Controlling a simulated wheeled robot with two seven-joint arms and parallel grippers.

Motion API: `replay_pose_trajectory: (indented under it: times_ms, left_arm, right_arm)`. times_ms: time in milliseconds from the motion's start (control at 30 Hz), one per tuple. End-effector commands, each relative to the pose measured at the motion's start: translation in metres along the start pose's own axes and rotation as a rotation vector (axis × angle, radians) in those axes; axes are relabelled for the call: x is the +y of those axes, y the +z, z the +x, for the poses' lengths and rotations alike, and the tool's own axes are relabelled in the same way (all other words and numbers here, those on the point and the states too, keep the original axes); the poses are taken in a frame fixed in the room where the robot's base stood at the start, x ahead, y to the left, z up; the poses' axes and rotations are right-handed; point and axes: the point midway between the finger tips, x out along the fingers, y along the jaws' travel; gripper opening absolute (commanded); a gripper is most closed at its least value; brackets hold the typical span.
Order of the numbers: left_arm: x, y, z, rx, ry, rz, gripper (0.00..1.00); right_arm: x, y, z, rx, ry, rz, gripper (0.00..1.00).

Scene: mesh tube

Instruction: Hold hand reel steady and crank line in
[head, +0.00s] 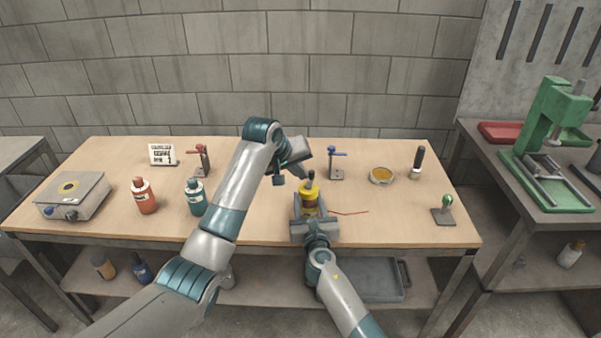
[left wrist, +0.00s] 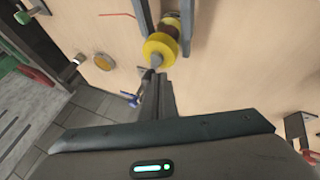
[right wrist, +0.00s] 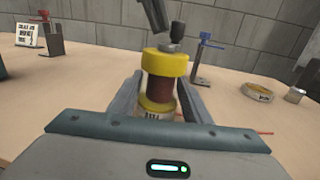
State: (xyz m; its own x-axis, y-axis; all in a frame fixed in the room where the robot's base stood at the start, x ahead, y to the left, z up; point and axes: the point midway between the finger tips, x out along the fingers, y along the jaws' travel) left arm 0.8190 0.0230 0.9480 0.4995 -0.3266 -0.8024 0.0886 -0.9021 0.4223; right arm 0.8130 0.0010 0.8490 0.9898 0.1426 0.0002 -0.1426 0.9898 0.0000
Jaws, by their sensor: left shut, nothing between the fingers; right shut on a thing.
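The hand reel (head: 310,200) is upright on the bench, with yellow flanges and dark red line wound between them. My right gripper (right wrist: 160,98) is shut on the reel, one finger on each side. A thin red line (head: 350,212) runs from the reel to the right across the bench.
A blue-topped clamp stand (head: 337,166) stands behind the reel, a round tin (head: 382,175) to its right. Teal (head: 196,198) and orange (head: 145,196) bottles stand left. A green-handled stamp (head: 445,209) stands at the right. The bench front right of the reel is mostly clear.

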Motion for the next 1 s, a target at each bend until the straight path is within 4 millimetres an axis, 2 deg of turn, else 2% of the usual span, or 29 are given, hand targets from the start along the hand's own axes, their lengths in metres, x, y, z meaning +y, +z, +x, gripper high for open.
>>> replay_pose_trajectory:
  times_ms: [1000]
  left_arm:
    - [0.0012, -0.0041, 0.0028, -0.083, 0.085, 0.153, 0.00]
  right_arm:
    - [-0.0004, -0.0015, -0.0004, 0.002, -0.001, -0.001, 0.19]
